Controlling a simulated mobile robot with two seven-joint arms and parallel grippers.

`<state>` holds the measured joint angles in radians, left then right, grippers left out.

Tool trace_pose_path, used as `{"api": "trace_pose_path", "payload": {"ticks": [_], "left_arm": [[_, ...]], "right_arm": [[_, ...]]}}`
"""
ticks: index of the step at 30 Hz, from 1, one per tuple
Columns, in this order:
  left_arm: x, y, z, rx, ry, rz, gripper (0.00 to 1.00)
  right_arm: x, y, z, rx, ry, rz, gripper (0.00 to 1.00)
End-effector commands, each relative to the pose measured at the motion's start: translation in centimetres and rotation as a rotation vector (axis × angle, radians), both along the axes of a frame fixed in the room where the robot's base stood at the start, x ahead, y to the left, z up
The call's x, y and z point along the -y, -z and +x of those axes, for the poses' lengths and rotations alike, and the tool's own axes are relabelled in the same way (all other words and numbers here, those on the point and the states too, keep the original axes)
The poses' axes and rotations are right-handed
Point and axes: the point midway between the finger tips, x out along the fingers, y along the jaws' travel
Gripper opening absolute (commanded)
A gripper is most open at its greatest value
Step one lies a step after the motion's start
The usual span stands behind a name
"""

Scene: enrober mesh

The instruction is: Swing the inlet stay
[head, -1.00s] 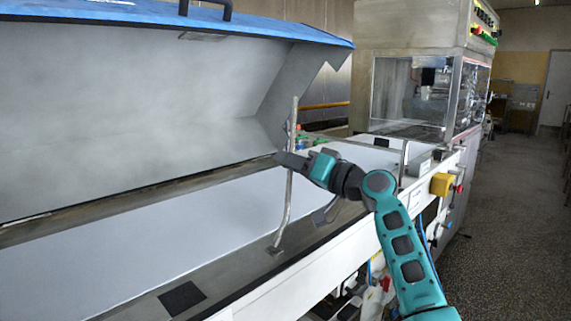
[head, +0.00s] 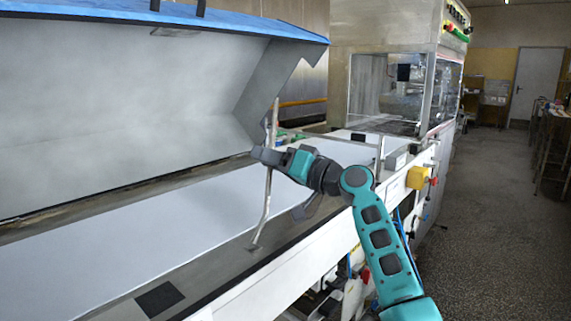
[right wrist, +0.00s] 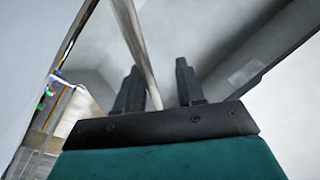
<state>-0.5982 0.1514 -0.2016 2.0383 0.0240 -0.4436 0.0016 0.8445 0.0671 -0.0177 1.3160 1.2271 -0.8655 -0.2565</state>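The inlet stay, a thin bent metal rod (head: 264,213), stands from the near edge of the machine bed up towards the raised lid (head: 130,110). My right gripper (head: 260,154) is at the stay's middle height in the head view. In the right wrist view the stay (right wrist: 135,40) runs down between the two dark fingers of my right gripper (right wrist: 158,88), closer to the left finger. A clear gap shows towards the right finger, so the gripper is open around the rod. Whether a finger touches it I cannot tell. My left gripper is out of view.
The white bed (head: 150,235) lies under the lid. A glazed metal cabinet (head: 385,85) stands at the far end. A yellow switch box (head: 417,177) sits on the machine's side. The floor aisle (head: 490,220) at right is clear.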

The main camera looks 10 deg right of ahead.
Motion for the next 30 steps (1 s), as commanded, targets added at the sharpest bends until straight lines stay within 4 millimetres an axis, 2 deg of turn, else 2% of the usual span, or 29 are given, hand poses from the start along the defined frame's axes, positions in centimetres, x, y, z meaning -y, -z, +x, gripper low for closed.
{"api": "trace_pose_path", "payload": {"ticks": [5, 12, 18, 24, 30], "left_arm": [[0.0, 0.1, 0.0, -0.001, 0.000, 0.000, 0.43], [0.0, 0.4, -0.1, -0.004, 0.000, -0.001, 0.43], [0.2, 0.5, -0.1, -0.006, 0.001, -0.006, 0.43], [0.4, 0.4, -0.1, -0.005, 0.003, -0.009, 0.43], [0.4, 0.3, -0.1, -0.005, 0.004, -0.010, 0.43]], "right_arm": [[1.8, 0.4, -1.7, 0.000, 0.003, -0.002, 0.38], [5.5, 1.0, -5.5, 0.000, 0.004, -0.005, 0.38], [7.8, 1.3, -7.9, -0.001, 0.002, -0.002, 0.38], [8.8, 1.4, -8.9, -0.001, 0.001, -0.001, 0.38], [8.8, 1.4, -8.9, -0.001, 0.000, -0.001, 0.38]]}}
